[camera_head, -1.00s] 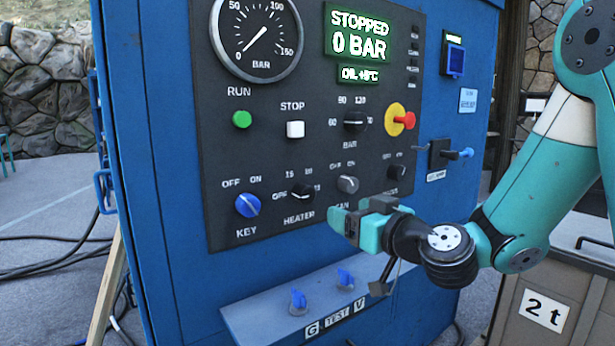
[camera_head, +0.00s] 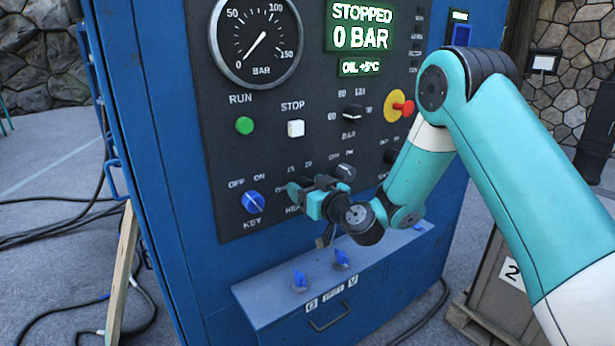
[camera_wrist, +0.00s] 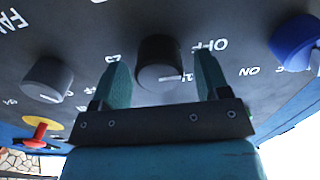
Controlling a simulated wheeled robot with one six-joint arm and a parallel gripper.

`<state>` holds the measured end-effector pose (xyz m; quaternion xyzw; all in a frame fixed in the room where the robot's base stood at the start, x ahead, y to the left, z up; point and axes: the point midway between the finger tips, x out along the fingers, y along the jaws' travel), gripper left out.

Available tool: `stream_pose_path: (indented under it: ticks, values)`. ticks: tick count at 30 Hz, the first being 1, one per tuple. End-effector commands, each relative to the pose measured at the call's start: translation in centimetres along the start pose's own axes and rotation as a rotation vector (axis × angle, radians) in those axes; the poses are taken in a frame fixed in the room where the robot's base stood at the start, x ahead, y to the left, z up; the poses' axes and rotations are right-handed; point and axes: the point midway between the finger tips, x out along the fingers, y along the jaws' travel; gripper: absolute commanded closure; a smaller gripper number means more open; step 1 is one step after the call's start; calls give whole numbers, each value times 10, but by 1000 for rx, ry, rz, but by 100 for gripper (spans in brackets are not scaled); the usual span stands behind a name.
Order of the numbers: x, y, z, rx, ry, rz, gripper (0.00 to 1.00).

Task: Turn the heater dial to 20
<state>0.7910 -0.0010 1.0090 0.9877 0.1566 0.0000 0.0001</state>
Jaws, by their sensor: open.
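The heater dial (camera_wrist: 158,56) is a black round knob on the dark panel. In the wrist view, where the lettering is upside down, it stands between the two teal fingers of my gripper (camera_wrist: 161,76). The fingers are open, one on each side of it, with a visible gap. The dial's white mark faces the OFF and 15 side, away from the 20; its exact setting I cannot tell. In the head view my gripper (camera_head: 303,199) is at the heater dial and hides most of it and its label.
The blue key switch (camera_head: 253,203) is left of the heater dial, and the grey fan knob (camera_head: 344,172) is right of it. A red-and-yellow stop button (camera_head: 398,107) is higher right. Below, a blue ledge (camera_head: 270,292) carries two blue valves.

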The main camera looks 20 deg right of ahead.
Motion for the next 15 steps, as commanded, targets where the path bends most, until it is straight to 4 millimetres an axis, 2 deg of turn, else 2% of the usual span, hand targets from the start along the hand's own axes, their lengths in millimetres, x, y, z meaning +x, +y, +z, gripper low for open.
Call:
stream_pose_path:
  ticks: [9,15]
  values:
    - [2,0,1,0,0,1,31]
    - [2,0,0,0,0,1,77]
